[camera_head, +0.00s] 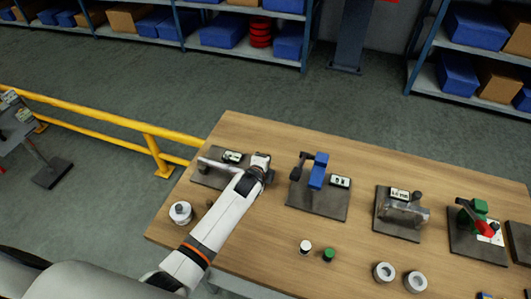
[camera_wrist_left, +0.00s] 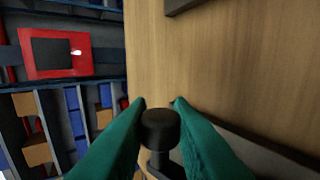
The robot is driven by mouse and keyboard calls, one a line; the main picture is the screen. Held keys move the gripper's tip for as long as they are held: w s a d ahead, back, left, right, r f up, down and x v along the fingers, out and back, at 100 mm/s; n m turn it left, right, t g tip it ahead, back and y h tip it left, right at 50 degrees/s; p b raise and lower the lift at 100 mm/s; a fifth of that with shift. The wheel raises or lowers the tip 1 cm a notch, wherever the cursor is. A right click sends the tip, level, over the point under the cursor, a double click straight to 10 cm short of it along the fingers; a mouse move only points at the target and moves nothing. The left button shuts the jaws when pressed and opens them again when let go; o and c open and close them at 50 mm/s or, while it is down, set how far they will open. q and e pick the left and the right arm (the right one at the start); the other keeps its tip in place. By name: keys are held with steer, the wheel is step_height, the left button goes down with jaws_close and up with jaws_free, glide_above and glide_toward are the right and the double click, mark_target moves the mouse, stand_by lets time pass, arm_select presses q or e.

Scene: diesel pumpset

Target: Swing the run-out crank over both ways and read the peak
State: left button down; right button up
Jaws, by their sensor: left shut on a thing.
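At the left of the bench a dark base plate (camera_head: 205,180) carries a pale grey bar (camera_head: 213,163) and a small readout (camera_head: 232,157); its digits are too small to read. My left arm covers part of this fixture. My left gripper (camera_head: 262,164) is at its right end. In the left wrist view the green fingers are shut on a black round knob (camera_wrist_left: 160,126), one finger on each side. The knob sits on a dark stem, which I take to be the crank handle. My right gripper is not in view.
To the right stand a blue fixture (camera_head: 318,172) with a dark lever, a grey cylinder fixture (camera_head: 408,213) and a green-and-red fixture (camera_head: 478,211). White and green caps and grey rings (camera_head: 384,271) lie at the front. A yellow rail (camera_head: 100,115) runs behind left.

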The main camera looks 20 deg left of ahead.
arm_select(q)
steer(key=shift+f+g+p, duration=0.15)
steer(key=shift+g+p, duration=0.65)
steer(key=shift+p, duration=0.15)
steer(key=shift+f+p, duration=0.25)
steer(key=shift+p, duration=0.05)
steer(key=shift+g, duration=0.3)
steer(key=shift+f, duration=0.1)
steer(key=c, duration=1.3)
jaws_free()
steer(key=shift+w, duration=0.1)
steer(key=v, duration=1.2)
